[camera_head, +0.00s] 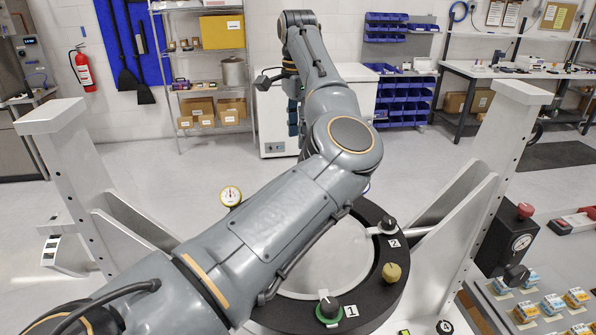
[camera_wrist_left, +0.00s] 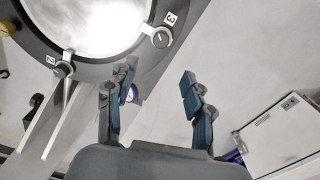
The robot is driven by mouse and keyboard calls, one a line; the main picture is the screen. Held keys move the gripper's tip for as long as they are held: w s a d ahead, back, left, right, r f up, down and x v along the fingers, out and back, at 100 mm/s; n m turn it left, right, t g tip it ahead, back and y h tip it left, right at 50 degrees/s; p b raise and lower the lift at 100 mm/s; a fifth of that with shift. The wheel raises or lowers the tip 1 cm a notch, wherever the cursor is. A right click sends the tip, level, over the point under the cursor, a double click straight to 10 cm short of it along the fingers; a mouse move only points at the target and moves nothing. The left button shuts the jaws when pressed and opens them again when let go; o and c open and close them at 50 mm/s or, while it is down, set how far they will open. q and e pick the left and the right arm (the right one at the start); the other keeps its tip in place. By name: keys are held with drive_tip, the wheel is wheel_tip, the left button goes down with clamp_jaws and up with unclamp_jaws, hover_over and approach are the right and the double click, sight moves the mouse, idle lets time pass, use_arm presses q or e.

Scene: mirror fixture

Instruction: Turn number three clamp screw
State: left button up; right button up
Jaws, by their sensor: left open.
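The number three clamp screw (camera_wrist_left: 160,37) is a dark knob on the black ring, beside a white label, near the top of the left wrist view. My arm hides it in the head view. My left gripper (camera_wrist_left: 155,105) is open and empty, with its fingers apart and below the knob in that view, not touching it. In the head view the left gripper (camera_head: 293,122) is small, beyond the ring and partly hidden by my arm. The black ring (camera_head: 385,285) surrounds a round mirror (camera_head: 345,255). My right gripper is not in view.
Clamp screw one (camera_head: 328,308) and clamp screw two (camera_head: 388,224) sit on the ring, with a yellow knob (camera_head: 391,272) between them. A dial gauge (camera_head: 231,196) stands at the left. Pale uprights (camera_head: 75,150) flank the fixture. A white cabinet (camera_wrist_left: 280,135) shows at the right.

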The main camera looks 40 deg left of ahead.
use_arm(q)
drive_tip(key=f+p, duration=0.2)
drive_tip(key=f, duration=0.3)
drive_tip(key=shift+s, duration=0.2)
drive_tip(key=f+p, duration=0.1)
drive_tip(key=f, duration=0.2)
drive_tip(key=f+p, duration=0.1)
drive_tip(key=f, duration=0.2)
drive_tip(key=shift+w+a, duration=0.1)
drive_tip(key=shift+w, duration=0.1)
drive_tip(key=shift+s+f+p, duration=0.1)
drive_tip(key=shift+f+p, duration=0.3)
drive_tip(key=shift+f, duration=0.3)
clamp_jaws()
